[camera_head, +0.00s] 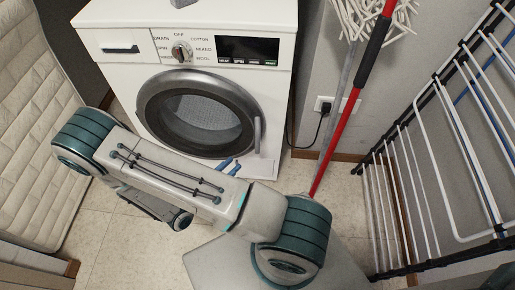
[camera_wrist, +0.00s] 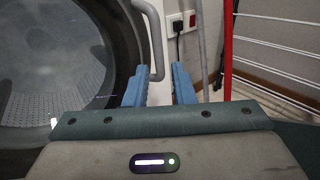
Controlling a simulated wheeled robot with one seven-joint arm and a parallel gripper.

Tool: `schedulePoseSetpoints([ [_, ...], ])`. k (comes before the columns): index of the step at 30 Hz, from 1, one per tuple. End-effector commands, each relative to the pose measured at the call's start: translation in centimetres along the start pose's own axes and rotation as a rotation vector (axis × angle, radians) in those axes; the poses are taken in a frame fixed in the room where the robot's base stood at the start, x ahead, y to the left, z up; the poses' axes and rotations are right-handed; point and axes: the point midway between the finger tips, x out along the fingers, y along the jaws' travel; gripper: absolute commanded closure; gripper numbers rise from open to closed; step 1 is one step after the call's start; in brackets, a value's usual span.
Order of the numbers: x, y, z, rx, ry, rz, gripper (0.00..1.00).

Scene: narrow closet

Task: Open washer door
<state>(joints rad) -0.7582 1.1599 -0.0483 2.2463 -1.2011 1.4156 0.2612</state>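The white washer (camera_head: 120,62) stands at the back, facing me. Its round door (camera_head: 200,112) has a dark grey ring and a glass window, and it looks shut. A grey vertical bar handle (camera_head: 257,134) is on the door's right side. In the wrist view the handle (camera_wrist: 158,40) runs down toward the gap between my fingers. My gripper (camera_head: 230,166) has blue fingers and is near the lower right of the door, just left of and below the handle. In the wrist view my gripper (camera_wrist: 160,84) is open; I cannot tell whether it touches the handle.
A red-handled mop (camera_head: 340,130) leans right of the washer, near a wall socket (camera_head: 325,104). A drying rack (camera_head: 440,150) fills the right side. A quilted mattress (camera_head: 35,120) stands at the left. Some floor (camera_head: 100,225) is clear at the lower left.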

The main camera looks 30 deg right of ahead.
Motion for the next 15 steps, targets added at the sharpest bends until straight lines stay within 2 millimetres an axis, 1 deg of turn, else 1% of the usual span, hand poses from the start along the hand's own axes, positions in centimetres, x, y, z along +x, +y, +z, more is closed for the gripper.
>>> schedulePoseSetpoints([
  [1,-0.1,0.0,-0.9,-0.012,-0.009,0.019,0.77],
  [3,0.0,0.1,-1.2,-0.021,-0.015,0.034,0.77],
  [5,0.3,0.1,-1.3,-0.024,-0.017,0.039,0.77],
  [8,1.5,0.1,-1.3,-0.025,-0.017,0.038,0.77],
  [11,3.3,0.1,-1.3,-0.023,-0.017,0.034,0.77],
  [15,6.4,0.2,-1.3,-0.023,-0.016,0.034,0.77],
])
